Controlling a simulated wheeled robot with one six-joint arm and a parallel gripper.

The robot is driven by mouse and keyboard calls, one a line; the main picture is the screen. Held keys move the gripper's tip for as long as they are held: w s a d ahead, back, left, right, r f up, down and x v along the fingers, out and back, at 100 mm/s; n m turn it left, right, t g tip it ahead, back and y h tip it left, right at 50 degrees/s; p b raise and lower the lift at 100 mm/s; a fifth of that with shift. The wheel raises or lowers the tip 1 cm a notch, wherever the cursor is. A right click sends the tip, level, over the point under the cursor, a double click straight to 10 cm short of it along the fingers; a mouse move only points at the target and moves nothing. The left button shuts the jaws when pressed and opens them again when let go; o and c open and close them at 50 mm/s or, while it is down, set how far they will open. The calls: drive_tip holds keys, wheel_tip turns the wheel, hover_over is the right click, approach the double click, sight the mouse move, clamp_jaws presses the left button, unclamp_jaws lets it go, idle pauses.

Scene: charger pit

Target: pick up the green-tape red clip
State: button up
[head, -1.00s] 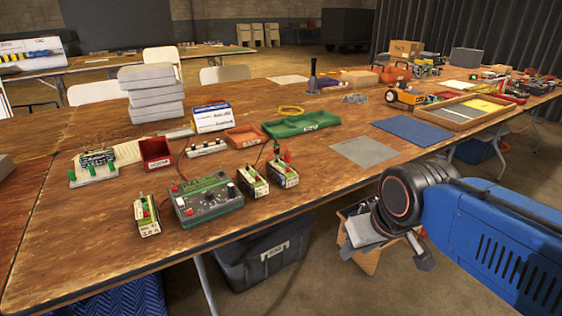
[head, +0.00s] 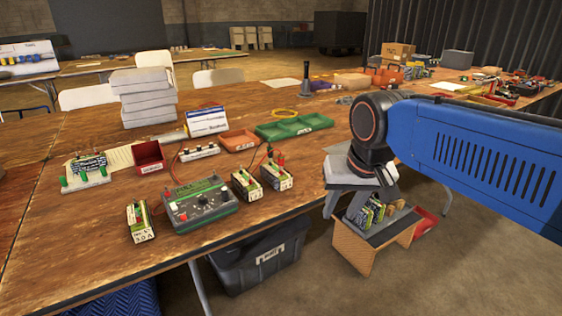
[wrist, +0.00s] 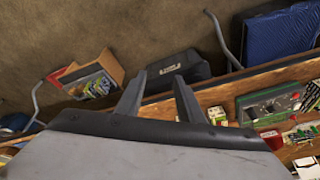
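My gripper (wrist: 160,85) is open and empty, its two fingers apart in the wrist view. In the head view it hangs past the table's front edge, to the right of the green charger (head: 200,203). Small red clips (head: 281,159) sit on the battery pack at the right of the charger, with leads running near them. I cannot make out green tape on any clip, so I cannot tell which is the green-tape one. The charger also shows at the right of the wrist view (wrist: 272,105), well away from my fingers.
Battery packs (head: 140,221) flank the charger. A red bin (head: 149,156), an orange tray (head: 239,140) and a green tray (head: 294,128) stand behind. Below the table are a dark bin (head: 262,262) and a wooden crate (head: 358,253) holding several packs.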

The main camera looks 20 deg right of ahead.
drive_tip(key=w+a+r+m+g, duration=0.25)
drive_tip(key=w+r+m, duration=0.35)
drive_tip(key=w+r, duration=0.65)
wheel_tip(320, 180, up, 6)
drive_tip(key=m+g, duration=0.1)
drive_tip(key=m, duration=0.5)
hover_over(281, 155)
wheel_tip(281, 155, down, 12)
drive_tip(key=shift+w+a+f, duration=0.1)
drive_tip(key=shift+w, duration=0.05)
drive_tip(key=shift+f, duration=2.65)
clamp_jaws()
